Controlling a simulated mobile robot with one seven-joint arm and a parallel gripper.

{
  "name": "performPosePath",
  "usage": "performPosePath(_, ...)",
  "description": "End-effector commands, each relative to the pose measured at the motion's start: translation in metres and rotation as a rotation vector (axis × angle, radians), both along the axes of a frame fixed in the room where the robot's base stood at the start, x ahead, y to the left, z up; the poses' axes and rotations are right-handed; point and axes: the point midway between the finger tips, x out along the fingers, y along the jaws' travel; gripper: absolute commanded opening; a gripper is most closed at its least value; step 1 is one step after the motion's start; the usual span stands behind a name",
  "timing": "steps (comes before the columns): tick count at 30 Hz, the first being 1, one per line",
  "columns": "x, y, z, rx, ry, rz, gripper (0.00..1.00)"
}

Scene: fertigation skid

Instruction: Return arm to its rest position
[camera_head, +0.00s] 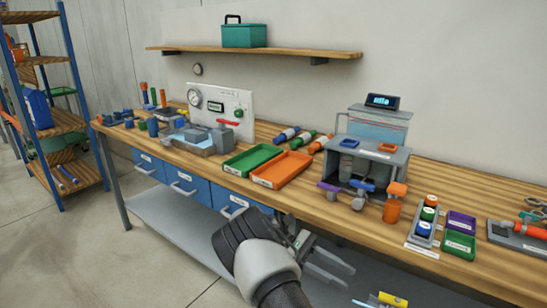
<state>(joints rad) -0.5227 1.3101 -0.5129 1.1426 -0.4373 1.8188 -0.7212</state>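My arm reaches up from the bottom of the head view, with a white and dark grey wrist. My gripper (349,277) is in front of the workbench (330,205), overlapping the lower shelf in the picture. Its two grey fingers point to the right and look spread apart, with nothing seen between them. The gripper appears clear of the bench top and of the things on it. Its exact distance from the bench front cannot be told.
An orange tray (281,169) and a green tray (252,160) lie near the bench's front edge. A grey dosing unit (368,155) stands right of them. Blue drawers (190,187) hang below. A blue-framed rack (45,110) stands at left. Open floor lies front left.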

Motion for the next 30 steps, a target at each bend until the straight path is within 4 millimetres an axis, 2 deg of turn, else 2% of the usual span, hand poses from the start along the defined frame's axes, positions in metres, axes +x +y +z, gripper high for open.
performPosePath(1, -0.002, -0.005, 0.018, 0.057, -0.06, -0.035, 0.34)
performPosePath(6, -0.019, -0.015, 0.06, 0.246, -0.281, -0.145, 0.34)
performPosePath(11, -0.041, -0.014, 0.099, 0.405, -0.499, -0.241, 0.34)
performPosePath(21, -0.103, 0.009, 0.175, 0.685, -0.983, -0.421, 0.34)
performPosePath(27, -0.147, 0.027, 0.208, 0.804, -1.268, -0.507, 0.34)
performPosePath(30, -0.165, 0.034, 0.217, 0.844, -1.388, -0.539, 0.34)
